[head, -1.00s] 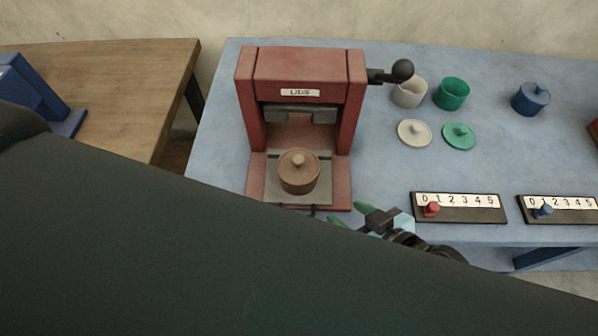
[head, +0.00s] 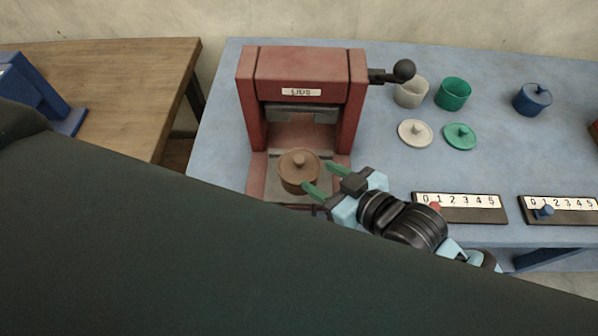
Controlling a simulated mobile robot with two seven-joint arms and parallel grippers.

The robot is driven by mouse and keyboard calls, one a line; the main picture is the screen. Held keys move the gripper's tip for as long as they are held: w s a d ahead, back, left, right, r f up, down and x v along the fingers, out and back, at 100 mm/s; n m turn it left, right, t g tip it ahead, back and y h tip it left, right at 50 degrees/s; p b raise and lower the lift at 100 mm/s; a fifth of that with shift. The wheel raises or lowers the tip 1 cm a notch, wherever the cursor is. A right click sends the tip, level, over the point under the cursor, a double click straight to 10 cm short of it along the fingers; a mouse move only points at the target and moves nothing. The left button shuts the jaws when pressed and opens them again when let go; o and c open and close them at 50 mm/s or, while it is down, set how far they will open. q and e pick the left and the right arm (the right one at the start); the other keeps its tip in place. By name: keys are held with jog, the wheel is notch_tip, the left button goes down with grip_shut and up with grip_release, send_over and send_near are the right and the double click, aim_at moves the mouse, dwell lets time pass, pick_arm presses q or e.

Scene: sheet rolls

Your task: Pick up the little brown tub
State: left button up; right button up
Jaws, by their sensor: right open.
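The little brown tub (head: 297,177), with a knobbed brown lid on it, stands upright on the grey plate of the red press (head: 302,66) labelled "LIDS". My right gripper (head: 323,178) is open, its two green fingers pointing left at the tub's right side. One fingertip overlaps the tub's lower right edge in the picture; I cannot tell whether it touches. The other finger lies behind and to the right. My left gripper is not in view.
White (head: 411,93), green (head: 453,94) and blue (head: 532,99) tubs, and two loose lids, are at the back right. Two numbered slider boards (head: 470,207) lie at the front. A large dark shape covers the lower left.

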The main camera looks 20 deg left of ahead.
aim_at(303, 164)
jog(key=shift+r+x, duration=0.2)
jog(key=shift+x, duration=1.1)
jog(key=shift+r+x, duration=0.25)
jog(key=shift+x, duration=1.05)
jog(key=shift+w+a, duration=0.1)
grip_shut()
